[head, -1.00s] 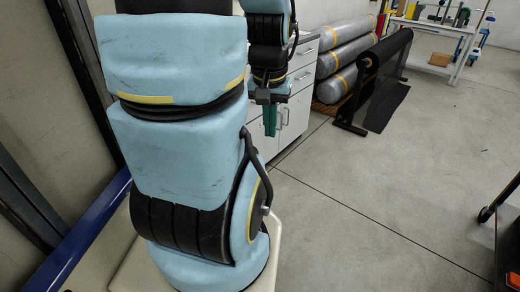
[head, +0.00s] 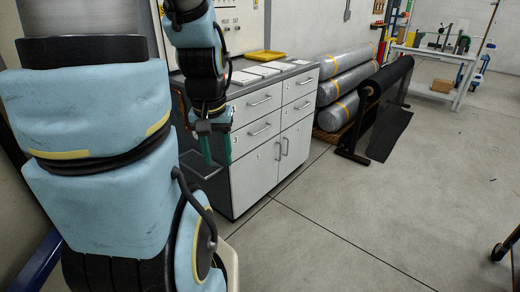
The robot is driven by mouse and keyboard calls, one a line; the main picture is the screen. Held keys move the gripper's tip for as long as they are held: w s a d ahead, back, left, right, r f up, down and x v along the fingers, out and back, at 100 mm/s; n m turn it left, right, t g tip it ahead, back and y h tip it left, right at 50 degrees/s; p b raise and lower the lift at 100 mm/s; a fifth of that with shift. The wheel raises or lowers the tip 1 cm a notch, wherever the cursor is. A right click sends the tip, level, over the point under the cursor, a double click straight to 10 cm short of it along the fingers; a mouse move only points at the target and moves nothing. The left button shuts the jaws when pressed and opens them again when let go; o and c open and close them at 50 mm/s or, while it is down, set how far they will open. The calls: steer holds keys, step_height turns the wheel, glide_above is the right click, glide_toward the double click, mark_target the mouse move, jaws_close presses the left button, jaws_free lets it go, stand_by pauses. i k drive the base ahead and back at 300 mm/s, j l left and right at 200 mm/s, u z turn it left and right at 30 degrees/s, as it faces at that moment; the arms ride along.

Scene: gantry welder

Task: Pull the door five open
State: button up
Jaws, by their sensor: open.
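A grey-white cabinet (head: 295,88) shows in the head view, with four-sided drawer fronts above and two tall doors below. The left lower door (head: 255,178) and the right lower door (head: 297,143) look shut, each with an upright bar handle near their shared edge. Small number marks are on the fronts, too small to read surely, so I cannot tell which door is five. My gripper (head: 216,160) has teal fingers pointing down, open and empty. It is in front of the cabinet's left side, left of the door handles and apart from them.
A yellow tray (head: 264,56) and several white sheets lie on the cabinet top. Wrapped rolls (head: 340,83) and a black roll on a stand (head: 378,90) are right of it. The floor (head: 340,215) in front is clear.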

mark_target(254, 174)
steer(key=i+l+u, duration=0.6)
steer(key=l, duration=0.3)
steer(key=i+l, duration=0.15)
steer(key=l, duration=0.15)
steer(key=i+l, duration=0.15)
steer(key=l, duration=0.2)
steer(key=i+l+u, duration=0.1)
steer(key=l, duration=0.2)
steer(key=i+l, duration=0.2)
steer(key=l, duration=0.15)
